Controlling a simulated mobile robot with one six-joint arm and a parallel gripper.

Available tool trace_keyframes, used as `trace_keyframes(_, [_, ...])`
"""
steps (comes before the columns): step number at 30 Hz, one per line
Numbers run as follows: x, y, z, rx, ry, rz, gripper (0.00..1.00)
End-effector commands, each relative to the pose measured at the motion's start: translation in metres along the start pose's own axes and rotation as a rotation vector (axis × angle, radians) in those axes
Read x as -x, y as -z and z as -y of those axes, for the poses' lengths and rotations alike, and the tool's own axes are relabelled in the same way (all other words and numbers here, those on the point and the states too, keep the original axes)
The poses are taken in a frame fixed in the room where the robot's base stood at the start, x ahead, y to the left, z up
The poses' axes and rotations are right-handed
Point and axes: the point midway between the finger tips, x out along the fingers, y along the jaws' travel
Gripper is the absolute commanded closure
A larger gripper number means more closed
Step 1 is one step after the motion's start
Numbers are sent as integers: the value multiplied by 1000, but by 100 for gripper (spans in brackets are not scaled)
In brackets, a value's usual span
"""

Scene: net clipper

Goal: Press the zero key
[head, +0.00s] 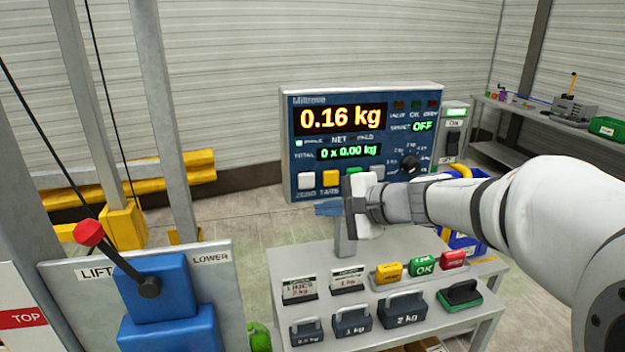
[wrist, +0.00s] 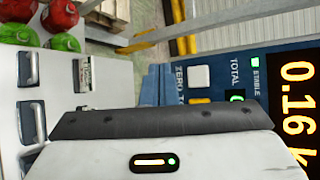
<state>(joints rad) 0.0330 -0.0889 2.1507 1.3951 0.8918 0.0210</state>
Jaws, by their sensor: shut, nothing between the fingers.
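The zero key (head: 305,181) is a white square button at the lower left of the blue scale panel (head: 292,150), left of a yellow tare key (head: 330,178). In the wrist view the zero key (wrist: 199,77) shows clear and uncovered, with the panel turned sideways. The panel's display (head: 340,118) reads 0.16 kg. My gripper (head: 352,205) is shut and empty, in front of the panel's lower edge, right of and below the zero key. It appears apart from the key.
A lift lever with a red knob (head: 89,232) stands at left. A green key (head: 354,171) is partly hidden by my gripper.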

Motion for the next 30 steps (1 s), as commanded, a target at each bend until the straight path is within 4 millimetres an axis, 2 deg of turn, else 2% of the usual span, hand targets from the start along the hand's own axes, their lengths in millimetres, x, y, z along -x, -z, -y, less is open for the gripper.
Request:
trace_keyframes(10, [-6,3,5,2,-3,2,100])
trace_keyframes(24, [-50,34,34,3,-4,2,100])
trace_keyframes(30, [-60,41,42,2,-4,3,100])
